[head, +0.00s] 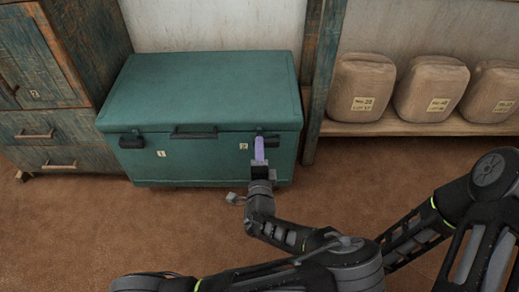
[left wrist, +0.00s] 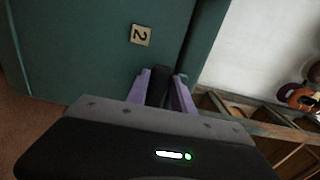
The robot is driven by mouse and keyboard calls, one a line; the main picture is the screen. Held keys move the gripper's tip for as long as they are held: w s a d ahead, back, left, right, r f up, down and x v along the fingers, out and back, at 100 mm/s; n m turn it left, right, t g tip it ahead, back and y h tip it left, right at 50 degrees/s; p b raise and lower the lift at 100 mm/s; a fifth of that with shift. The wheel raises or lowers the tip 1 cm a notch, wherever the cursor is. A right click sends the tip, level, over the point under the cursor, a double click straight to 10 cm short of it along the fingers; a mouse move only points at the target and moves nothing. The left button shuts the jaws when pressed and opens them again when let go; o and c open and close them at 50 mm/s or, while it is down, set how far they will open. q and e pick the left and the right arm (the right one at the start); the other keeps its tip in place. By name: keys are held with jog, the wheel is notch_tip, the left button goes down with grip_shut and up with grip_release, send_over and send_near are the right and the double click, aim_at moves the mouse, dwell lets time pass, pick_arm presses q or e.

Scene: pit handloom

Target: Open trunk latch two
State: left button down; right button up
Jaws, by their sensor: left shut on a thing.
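A green trunk (head: 205,90) stands against the wall with its lid down. Latch two (head: 273,140) is a dark piece at the right of its front, beside the label marked 2 (head: 243,146). My left gripper (head: 259,147) has purple fingers and is at this latch. In the left wrist view, the fingers are shut on the dark latch (left wrist: 157,86), one on each side, with the label 2 (left wrist: 140,35) just beyond. The fingers hide part of the latch. Another dark latch (head: 131,141) sits at the front left, near label 1. My right gripper is not in view.
A dark handle (head: 194,132) is at the middle of the trunk front. A wooden cabinet (head: 50,90) with drawers stands on the left. Several tan sacks (head: 360,87) sit on a low shelf (head: 400,127) at right. The brown floor before the trunk is clear.

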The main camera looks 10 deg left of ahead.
pick_arm(q)
jog(key=shift+m, duration=0.3)
jog(key=c, duration=1.1)
grip_release()
jog(key=p+v, duration=0.2)
jog(key=v, duration=0.5)
jog(key=shift+s+d, duration=0.15)
jog(key=shift+s, duration=0.2)
jog(key=shift+f, duration=0.1)
